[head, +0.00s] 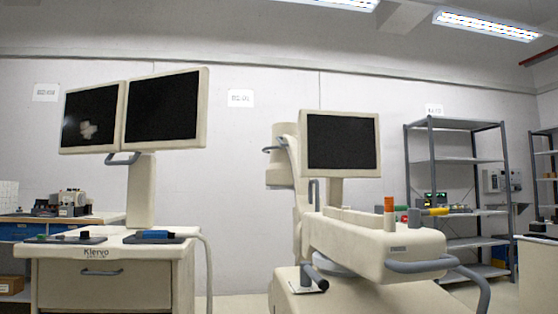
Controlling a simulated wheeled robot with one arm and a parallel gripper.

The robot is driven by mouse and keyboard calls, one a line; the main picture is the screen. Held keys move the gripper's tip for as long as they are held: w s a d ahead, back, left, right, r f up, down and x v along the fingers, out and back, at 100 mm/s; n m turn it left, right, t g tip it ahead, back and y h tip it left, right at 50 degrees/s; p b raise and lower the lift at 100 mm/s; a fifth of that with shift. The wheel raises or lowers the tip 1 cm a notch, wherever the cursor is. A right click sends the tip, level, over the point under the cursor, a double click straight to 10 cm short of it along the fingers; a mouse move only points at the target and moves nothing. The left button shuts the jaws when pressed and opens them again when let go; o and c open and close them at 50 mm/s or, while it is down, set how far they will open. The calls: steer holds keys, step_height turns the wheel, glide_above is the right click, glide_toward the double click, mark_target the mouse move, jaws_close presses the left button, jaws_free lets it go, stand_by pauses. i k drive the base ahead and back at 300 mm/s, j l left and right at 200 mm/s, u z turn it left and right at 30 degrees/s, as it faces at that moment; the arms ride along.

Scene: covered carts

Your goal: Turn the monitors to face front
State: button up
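Two joined monitors with cream frames and dark screens stand on one post at the left: the left monitor (90,118) and the right monitor (163,108). Both screens show toward me, turned at a slight angle. The left screen has a pale patch on it. A grey handle (123,159) hangs below them. The post rises from a cream cart (105,278) marked "Klervo". A third monitor (341,143) sits on a cream machine (385,243) right of centre, its dark screen almost square to me. My gripper is not in view.
A grey handle (422,265) sticks out from the machine's front. A metal shelf rack (456,190) stands behind at the right. A bench (60,220) with equipment is at the far left. A gap separates the cart and the machine.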

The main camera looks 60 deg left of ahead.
mark_target(166, 110)
steer(key=u, duration=2.3)
steer(key=i+j+u, duration=0.35)
steer(key=i+j, duration=0.15)
steer(key=i+j+u, duration=0.3)
steer(key=i+j, duration=0.1)
steer(key=i, duration=0.1)
